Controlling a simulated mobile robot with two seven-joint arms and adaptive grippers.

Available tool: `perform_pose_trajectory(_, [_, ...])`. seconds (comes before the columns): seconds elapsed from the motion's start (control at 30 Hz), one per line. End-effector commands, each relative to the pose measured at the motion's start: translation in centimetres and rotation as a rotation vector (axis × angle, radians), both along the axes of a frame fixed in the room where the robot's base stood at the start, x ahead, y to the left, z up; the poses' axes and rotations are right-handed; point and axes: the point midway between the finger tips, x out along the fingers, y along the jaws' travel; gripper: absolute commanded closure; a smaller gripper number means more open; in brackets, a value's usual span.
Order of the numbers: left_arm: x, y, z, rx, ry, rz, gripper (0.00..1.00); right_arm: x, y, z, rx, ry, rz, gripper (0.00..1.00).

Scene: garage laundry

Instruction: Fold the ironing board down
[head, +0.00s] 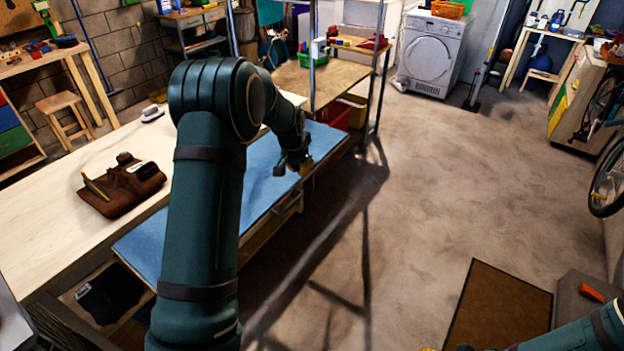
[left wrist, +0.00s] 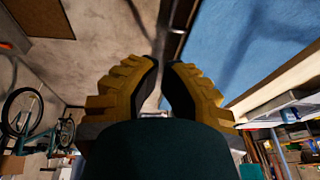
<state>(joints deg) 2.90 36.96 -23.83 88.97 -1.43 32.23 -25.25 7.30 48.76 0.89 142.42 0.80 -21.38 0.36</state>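The ironing board has a long blue top (head: 262,185) and lies flat and raised beside the pale workbench. My left arm crosses in front of its middle. My left gripper (head: 303,166) is at the board's right-hand edge. In the left wrist view, the yellow fingers with dark pads (left wrist: 163,75) stand a narrow gap apart. The board's blue top (left wrist: 250,40) and grey metal edge run toward that gap; I cannot tell whether the fingers grip it. Metal parts (head: 287,207) show under the board's edge. Only a yellow sliver of my right gripper (head: 430,349) shows at the bottom edge.
The workbench (head: 50,225) with a brown tool pouch (head: 122,185) runs along the board's left side. A shelf unit (head: 318,80) with bins stands beyond the board. Open concrete floor lies to the right, with a brown mat (head: 500,312) and a bicycle (head: 605,180).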

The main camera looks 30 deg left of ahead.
Motion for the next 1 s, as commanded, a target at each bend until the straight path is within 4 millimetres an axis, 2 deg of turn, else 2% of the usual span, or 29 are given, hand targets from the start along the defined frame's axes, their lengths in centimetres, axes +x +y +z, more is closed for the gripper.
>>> perform_pose_trajectory(0.6, [2.7,0.7,-10.7,-0.001,0.002,0.001,1.0,-0.3,0.1,-0.9,0.002,0.007,0.006,0.53])
perform_pose_trajectory(0.8, [2.7,1.1,-12.7,-0.002,0.001,0.001,1.0,-0.4,0.1,-1.1,0.002,0.009,0.007,0.53])
perform_pose_trajectory(1.0, [2.8,1.1,-13.2,-0.001,0.0,0.0,1.0,-0.4,0.1,-1.1,0.002,0.009,0.007,0.53])
